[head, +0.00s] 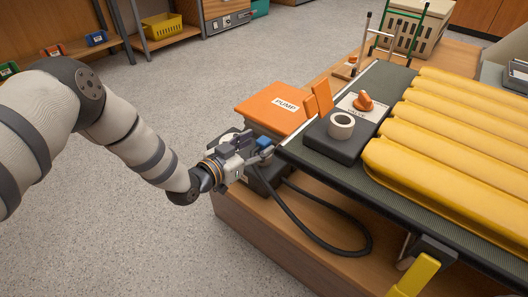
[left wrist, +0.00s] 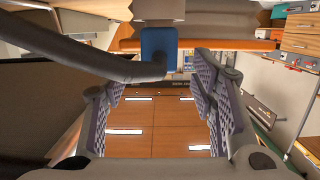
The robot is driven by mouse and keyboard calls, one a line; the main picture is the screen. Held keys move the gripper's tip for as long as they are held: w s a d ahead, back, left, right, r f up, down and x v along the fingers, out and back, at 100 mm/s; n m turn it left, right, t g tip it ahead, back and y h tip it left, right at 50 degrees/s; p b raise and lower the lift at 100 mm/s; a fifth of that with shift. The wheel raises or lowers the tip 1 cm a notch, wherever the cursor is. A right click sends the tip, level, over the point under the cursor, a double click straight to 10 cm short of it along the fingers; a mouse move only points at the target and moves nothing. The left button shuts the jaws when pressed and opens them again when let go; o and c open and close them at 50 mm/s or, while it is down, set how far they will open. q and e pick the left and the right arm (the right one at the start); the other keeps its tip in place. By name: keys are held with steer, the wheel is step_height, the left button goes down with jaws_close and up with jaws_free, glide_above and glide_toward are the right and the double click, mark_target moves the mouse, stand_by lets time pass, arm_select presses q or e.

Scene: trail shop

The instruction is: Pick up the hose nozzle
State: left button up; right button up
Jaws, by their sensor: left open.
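The hose nozzle looks to be the blue end piece (head: 264,142) of a black hose (head: 345,247), by the near-left corner of the dark table mat. My left gripper (head: 258,156) is right beside it, open, with its fingers pointing toward it. In the left wrist view the blue nozzle (left wrist: 158,45) is upper middle, beyond the two open fingers (left wrist: 160,85), with the hose (left wrist: 95,62) running off to the left. Nothing is held between the fingers. My right gripper is not in view.
An orange box (head: 265,108) marked PUMP is just behind the gripper. The grey floor (head: 110,240) at left is clear.

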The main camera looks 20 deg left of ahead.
mark_target(259, 145)
arm_select(q)
steer(key=w, duration=0.1)
steer(key=w+d+f+b, duration=0.1)
steer(key=w, duration=0.1)
steer(key=shift+f, duration=0.3)
steer(key=shift+w+d+r, duration=0.1)
steer(key=shift+w, duration=0.05)
steer(key=shift+r, duration=0.15)
jaws_close()
